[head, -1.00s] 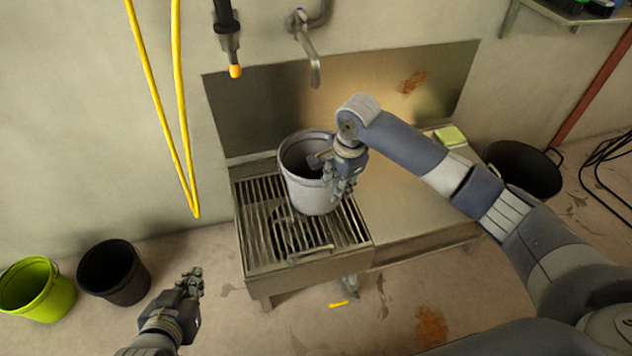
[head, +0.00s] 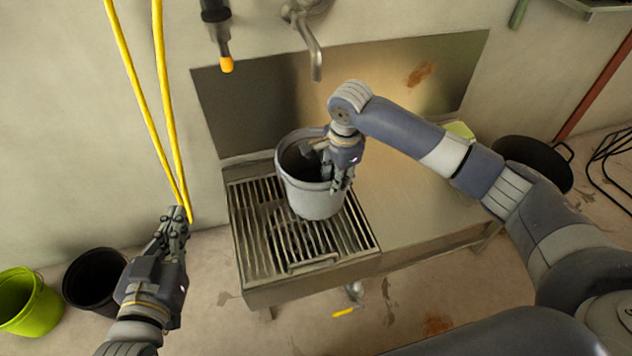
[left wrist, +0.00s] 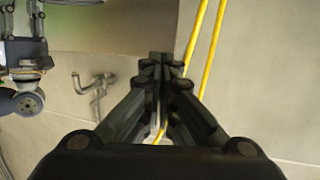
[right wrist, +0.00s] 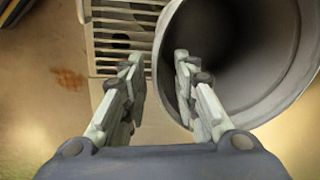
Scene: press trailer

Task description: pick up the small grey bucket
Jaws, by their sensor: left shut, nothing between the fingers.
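The small grey bucket (head: 316,199) stands upright on the slatted grate at the left of the metal bench. My right gripper (head: 339,184) is at the bucket's right rim, pointing down. In the right wrist view, the fingers (right wrist: 157,62) are apart, with one over the opening of the bucket (right wrist: 172,35) and the other outside its wall. The rim runs between them, with gaps showing. My left gripper (head: 178,214) is shut and empty, left of the bench and well away from the bucket. Its closed fingertips (left wrist: 160,62) show in the left wrist view.
A yellow hose (head: 140,85) hangs close to my left gripper. A tap (head: 314,55) and a nozzle (head: 222,45) hang above the bench. A green bucket (head: 30,305), a black bucket (head: 92,280) and a black tub (head: 535,165) stand on the floor.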

